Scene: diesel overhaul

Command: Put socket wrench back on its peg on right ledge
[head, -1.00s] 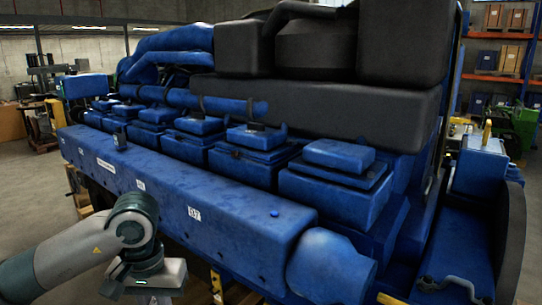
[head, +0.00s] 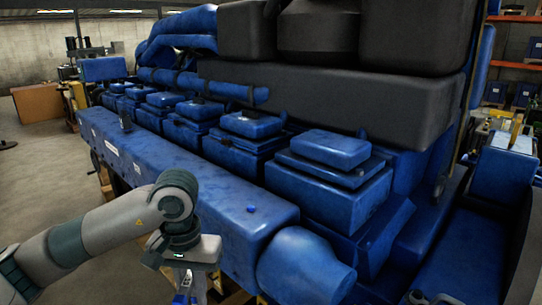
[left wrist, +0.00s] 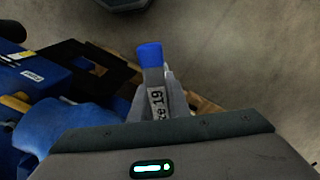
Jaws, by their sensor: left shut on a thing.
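My left gripper (head: 188,288) is at the bottom of the head view, in front of the long blue engine side. It is shut on the socket wrench (head: 181,298), of which only a small blue and grey part shows there. My right gripper is out of view. I cannot make out the peg; a blue ledge (head: 455,270) lies at the lower right.
The blue engine (head: 200,175) fills the middle, with several blue covers and a small blue knob (head: 251,209) on its side box. A grey handle-like thing (head: 418,297) shows at the bottom right edge. Open floor (head: 45,175) lies to the left.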

